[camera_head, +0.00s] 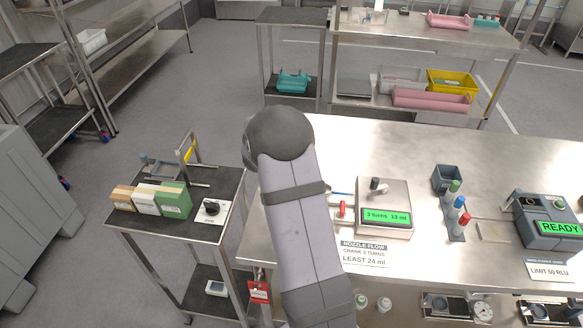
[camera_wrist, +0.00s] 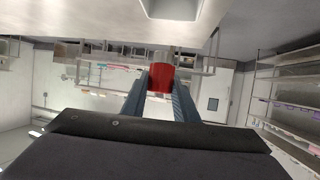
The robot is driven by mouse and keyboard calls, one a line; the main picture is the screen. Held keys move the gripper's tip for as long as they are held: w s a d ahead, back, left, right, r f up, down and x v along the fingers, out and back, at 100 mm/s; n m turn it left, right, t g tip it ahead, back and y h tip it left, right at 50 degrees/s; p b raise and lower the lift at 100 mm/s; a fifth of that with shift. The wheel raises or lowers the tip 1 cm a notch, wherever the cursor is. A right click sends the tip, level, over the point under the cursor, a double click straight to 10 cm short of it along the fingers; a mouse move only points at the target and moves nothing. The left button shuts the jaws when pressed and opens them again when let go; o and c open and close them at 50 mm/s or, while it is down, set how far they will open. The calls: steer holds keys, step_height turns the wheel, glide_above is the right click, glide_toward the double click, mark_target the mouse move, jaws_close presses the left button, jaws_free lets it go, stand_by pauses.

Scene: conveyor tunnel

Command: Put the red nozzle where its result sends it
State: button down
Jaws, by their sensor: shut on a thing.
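In the wrist view my gripper (camera_wrist: 160,85) is shut on a red nozzle (camera_wrist: 160,76), a short red cylinder between the two blue-grey fingers. In the head view my arm hides most of the gripper. A small red piece (camera_head: 342,208) shows at the left side of the flow tester (camera_head: 384,227); I cannot tell whether it is the held nozzle. The tester's green display reads "3 turns 13 ml". The card in front (camera_head: 363,253) reads "NOZZLE FLOW, CRANK 3 TURNS, LEAST 24 ml".
A rack (camera_head: 455,233) holds green-, blue- and red-topped pieces, with a dark open bin (camera_head: 446,178) behind it. A second device (camera_head: 548,220) shows "READY". A side cart (camera_head: 208,242) carries boxes and a dial; a red tag (camera_head: 259,292) hangs by the bench. The bench's back strip is clear.

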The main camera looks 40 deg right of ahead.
steer(key=shift+f+p, duration=1)
steer(key=shift+f, duration=3.95)
steer(key=shift+f, duration=0.15)
steer(key=shift+s+a+f+b, duration=0.15)
steer(key=shift+s+f+b, duration=0.15)
steer(key=shift+f+b, duration=0.4)
steer(key=c, duration=1.7)
jaws_free()
steer(key=shift+f, duration=0.15)
steer(key=shift+w+r+p, duration=0.1)
steer(key=shift+r+p, duration=0.75)
steer(key=shift+p, duration=0.05)
steer(key=b+v, duration=0.3)
steer(key=v, duration=0.8)
steer(key=shift+a+r, duration=0.25)
steer(key=shift+r, duration=0.05)
